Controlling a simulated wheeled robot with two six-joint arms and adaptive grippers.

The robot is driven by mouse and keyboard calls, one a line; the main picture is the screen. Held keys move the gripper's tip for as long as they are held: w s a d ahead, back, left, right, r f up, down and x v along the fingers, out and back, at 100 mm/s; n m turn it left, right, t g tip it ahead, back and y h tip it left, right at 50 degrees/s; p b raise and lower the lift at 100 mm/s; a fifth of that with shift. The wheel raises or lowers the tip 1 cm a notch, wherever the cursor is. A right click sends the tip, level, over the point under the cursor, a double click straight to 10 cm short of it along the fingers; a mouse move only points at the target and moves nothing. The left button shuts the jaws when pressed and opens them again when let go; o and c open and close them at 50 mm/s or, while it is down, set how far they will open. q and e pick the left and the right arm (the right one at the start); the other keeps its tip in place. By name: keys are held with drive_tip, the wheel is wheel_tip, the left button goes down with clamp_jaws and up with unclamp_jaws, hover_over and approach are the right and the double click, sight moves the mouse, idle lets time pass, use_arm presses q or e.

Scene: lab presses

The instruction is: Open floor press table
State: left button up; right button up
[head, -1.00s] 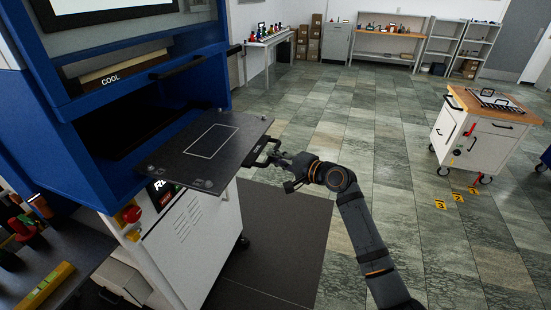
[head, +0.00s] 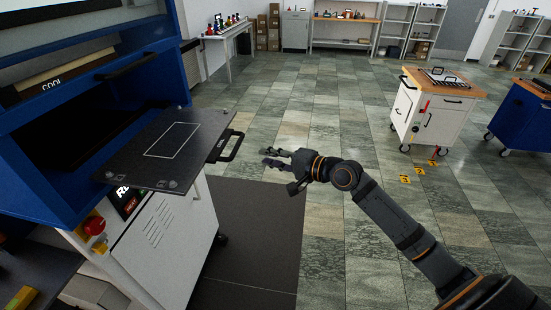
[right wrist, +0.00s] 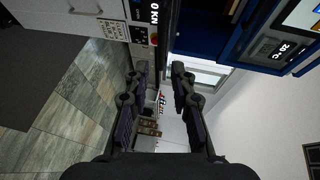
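The press table (head: 165,150) is a dark flat plate with a white rectangle outline. It sticks out of the lower opening of the blue press (head: 130,30). Its black handle (head: 232,148) is on the front edge, at the right. My right gripper (head: 267,157) is to the right of the handle, apart from it, with nothing in it. In the right wrist view its two fingers (right wrist: 158,72) are spread with a clear gap between them. My left gripper is not in view.
A white cabinet (head: 160,240) stands under the press, with a red knob (head: 95,226). A wood-topped white cart (head: 437,110) and a blue cart (head: 523,115) stand at the right.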

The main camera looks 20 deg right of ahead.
drive_tip(key=shift+v, duration=0.9)
